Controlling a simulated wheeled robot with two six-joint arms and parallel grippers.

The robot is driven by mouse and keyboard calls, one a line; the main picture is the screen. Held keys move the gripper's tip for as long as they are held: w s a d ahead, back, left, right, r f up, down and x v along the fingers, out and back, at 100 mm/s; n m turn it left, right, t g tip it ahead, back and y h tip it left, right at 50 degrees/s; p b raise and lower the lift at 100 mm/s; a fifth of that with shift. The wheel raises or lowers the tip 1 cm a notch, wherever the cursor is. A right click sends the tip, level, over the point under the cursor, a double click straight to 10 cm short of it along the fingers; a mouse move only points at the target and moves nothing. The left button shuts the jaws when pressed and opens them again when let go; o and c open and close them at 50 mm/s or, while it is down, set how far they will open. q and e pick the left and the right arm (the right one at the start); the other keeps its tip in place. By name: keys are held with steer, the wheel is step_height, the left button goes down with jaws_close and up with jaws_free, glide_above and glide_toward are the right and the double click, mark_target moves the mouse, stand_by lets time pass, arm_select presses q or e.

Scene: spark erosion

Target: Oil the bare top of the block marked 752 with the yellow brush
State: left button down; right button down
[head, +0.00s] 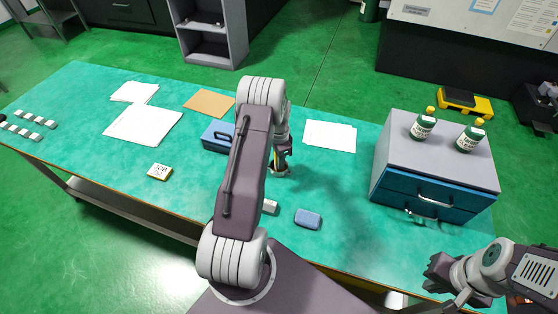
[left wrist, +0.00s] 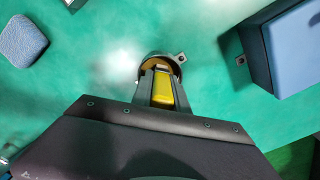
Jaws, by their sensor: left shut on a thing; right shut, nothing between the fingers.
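The yellow brush (left wrist: 162,85) is between the fingers of my left gripper (left wrist: 162,92). In the left wrist view its tip end is over or inside a small round metal cup (left wrist: 147,62) with amber inside; contact cannot be told. In the head view my left gripper (head: 282,156) is shut above the table, and my arm hides part of it. Small grey blocks lie at the far left (head: 38,119), and a pale block (head: 270,206) lies beside my arm. No 752 marking can be read. My right gripper (head: 438,272) is shut and empty at the lower right.
A blue sponge-like pad (head: 308,219) lies right of my arm. A blue box (head: 216,137) stands behind it. A drawer cabinet (head: 436,163) carries two green bottles (head: 422,127) at right. Papers (head: 144,124) and a small labelled card (head: 159,172) lie left. The table's left middle is mostly clear.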

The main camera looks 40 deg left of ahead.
arm_select(q)
step_height(320, 180, up, 7)
steer(key=p, duration=0.5)
steer(key=shift+p, duration=0.4)
stand_by(0.4)
steer(key=w+d+r+m, duration=0.2)
steer(key=d+r, duration=0.7)
steer(key=d, duration=0.5)
steer(key=s+d+n, duration=0.5)
steer(key=s+n, duration=0.3)
steer(key=s, duration=0.2)
steer(key=shift+d, duration=0.15)
